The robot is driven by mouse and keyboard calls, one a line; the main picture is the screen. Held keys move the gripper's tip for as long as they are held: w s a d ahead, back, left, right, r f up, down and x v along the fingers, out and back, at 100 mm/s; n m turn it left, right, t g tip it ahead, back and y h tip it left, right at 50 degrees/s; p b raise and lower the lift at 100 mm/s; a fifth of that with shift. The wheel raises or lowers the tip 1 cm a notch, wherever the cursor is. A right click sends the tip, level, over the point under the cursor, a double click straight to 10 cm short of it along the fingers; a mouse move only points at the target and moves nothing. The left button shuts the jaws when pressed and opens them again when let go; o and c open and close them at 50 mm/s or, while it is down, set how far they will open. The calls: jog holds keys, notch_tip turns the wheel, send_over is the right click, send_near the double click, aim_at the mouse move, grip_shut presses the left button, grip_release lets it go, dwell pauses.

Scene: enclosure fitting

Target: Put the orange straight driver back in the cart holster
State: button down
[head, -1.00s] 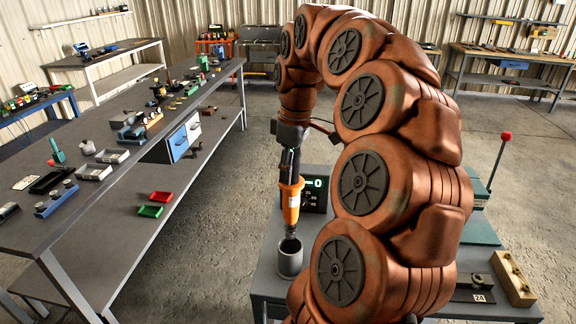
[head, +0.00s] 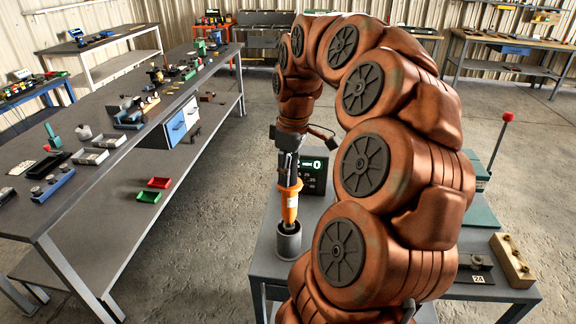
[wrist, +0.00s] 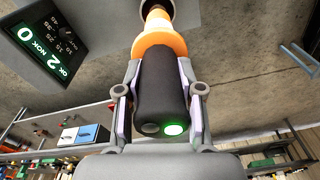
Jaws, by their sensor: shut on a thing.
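The orange straight driver (head: 290,207) stands roughly upright over the grey cylindrical cart holster (head: 288,243), with its lower tip inside the holster's mouth. My gripper (head: 289,172) is shut on the driver's dark upper body. In the wrist view my gripper (wrist: 160,100) has a finger on each side of the black body (wrist: 160,85), whose end shows a lit green light. The orange part (wrist: 158,42) points toward the dark holster opening (wrist: 158,8). How deep the tip sits inside is hidden.
A display box with green digits (head: 314,172) stands on the cart (head: 262,262) just behind the holster. A wooden block (head: 512,262) and a red-knobbed lever (head: 508,117) are at the cart's right. A long bench (head: 60,215) with small parts stands left, across open floor.

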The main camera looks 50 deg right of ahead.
jog(key=shift+f+b, duration=1.95)
jog(key=shift+f, duration=1.3)
jog(key=c, duration=0.7)
grip_release()
jog(key=shift+o, duration=0.2)
jog(key=shift+s+d+r, duration=0.1)
jog(key=shift+s+r, duration=0.05)
jog(key=shift+r, duration=1.85)
jog(key=shift+s+d+r, duration=0.1)
jog(key=shift+r, duration=1.85)
jog(key=shift+s+d+r, duration=0.1)
jog(key=shift+s+r, duration=0.05)
jog(key=shift+r, duration=1.85)
